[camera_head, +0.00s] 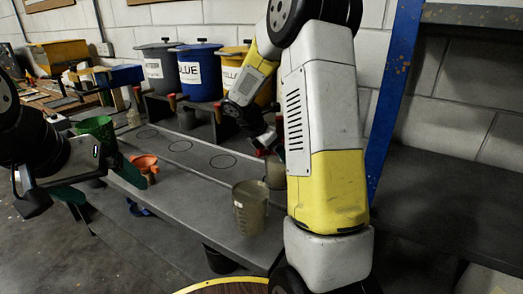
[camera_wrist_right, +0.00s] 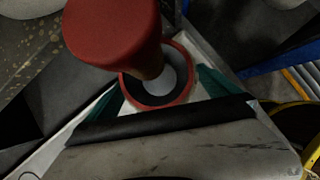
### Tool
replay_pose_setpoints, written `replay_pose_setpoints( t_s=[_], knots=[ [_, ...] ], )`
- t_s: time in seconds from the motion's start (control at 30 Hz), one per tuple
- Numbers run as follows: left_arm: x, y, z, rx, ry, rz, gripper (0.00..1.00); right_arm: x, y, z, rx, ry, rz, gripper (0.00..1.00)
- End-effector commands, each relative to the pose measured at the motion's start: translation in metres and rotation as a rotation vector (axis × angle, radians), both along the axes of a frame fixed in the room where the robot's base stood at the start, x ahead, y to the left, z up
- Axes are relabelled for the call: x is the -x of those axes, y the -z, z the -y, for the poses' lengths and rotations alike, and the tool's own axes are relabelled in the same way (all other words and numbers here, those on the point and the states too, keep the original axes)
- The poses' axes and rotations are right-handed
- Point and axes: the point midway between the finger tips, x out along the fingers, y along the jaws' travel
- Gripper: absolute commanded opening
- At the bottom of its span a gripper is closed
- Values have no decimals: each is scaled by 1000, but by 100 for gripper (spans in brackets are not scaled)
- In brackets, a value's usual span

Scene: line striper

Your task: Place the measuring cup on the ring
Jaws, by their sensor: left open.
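A translucent, brownish measuring cup (camera_head: 250,207) stands upright on the grey bench near its front edge. A similar clear container (camera_head: 275,172) is behind it, partly hidden by my right arm. Rings are drawn on the bench: a left ring (camera_head: 147,134), a middle ring (camera_head: 180,146) and a right ring (camera_head: 222,162); they look empty. My left gripper (camera_head: 105,180), with green fingers, is open and empty at the left near the bench's front edge. My right gripper's green fingers (camera_wrist_right: 160,85) lie either side of a red-rimmed part under a red handle (camera_wrist_right: 110,30); contact is unclear.
A grey bucket (camera_head: 157,68), a labelled blue bucket (camera_head: 200,72) and a yellow bucket (camera_head: 262,88) stand behind the bench. A blue post (camera_head: 394,95) rises at right.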

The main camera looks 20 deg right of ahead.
Motion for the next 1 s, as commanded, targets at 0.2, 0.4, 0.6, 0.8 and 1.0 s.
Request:
replay_pose_setpoints(
  t_s=[0.2, 0.4, 0.6, 0.8, 1.0],
  knots=[
    [0, 0, 0, 0, 0, 0, 100, 1, -14, -7, 0, -3, 3, 100],
    [0, 0, 0, 0, 0, 0, 100, 7, -50, -29, 0, -2, 5, 100],
    [0, 0, 0, 0, 0, 0, 100, 13, -83, -50, 0, -2, 3, 100],
    [0, 0, 0, 0, 0, 0, 100, 17, -101, -61, -2, 1, 2, 100],
    [0, 0, 0, 0, 0, 0, 100, 46, -118, -64, -99, 134, 94, 100]
  ],
)
